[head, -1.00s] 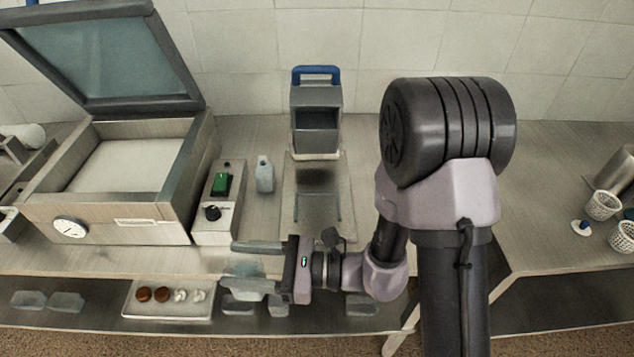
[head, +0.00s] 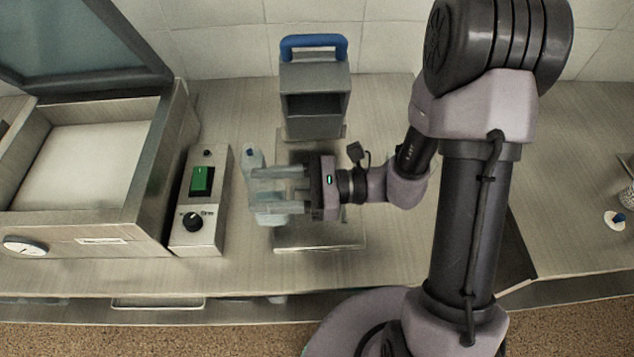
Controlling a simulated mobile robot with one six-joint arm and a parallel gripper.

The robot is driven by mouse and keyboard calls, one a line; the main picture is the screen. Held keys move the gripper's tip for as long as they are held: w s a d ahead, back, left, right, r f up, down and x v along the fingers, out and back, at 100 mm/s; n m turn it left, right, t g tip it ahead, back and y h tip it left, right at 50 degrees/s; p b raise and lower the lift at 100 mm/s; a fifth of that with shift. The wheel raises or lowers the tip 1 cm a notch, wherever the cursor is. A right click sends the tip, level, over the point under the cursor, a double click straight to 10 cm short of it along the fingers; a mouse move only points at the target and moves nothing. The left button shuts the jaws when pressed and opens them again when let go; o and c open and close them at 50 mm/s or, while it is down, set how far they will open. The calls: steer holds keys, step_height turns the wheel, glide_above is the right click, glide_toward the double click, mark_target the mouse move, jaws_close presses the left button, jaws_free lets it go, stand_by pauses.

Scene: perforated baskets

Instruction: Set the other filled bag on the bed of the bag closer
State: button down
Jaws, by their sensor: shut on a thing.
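The bag closer (head: 314,95) is a grey upright unit with a blue handle at the back. Its flat bed plate (head: 335,236) reaches forward under my wrist. My gripper (head: 262,190) is above the left edge of the bed, its fingers pointing left. It is shut on a pale, translucent filled bag (head: 268,217), partly hidden by the fingers. I cannot tell whether the bag touches the bed.
A control box (head: 201,205) with a green switch and black knob stands close left of the gripper. Left of it is a large open-lidded box (head: 150,190) with a dial.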

steer(key=w+d+f+b, duration=0.4)
steer(key=d, duration=0.5)
steer(key=shift+d+f, duration=0.2)
steer(key=shift+f, duration=0.05)
steer(key=shift+s, duration=0.1)
steer(key=shift+f, duration=0.15)
steer(key=c, duration=0.6)
jaws_free()
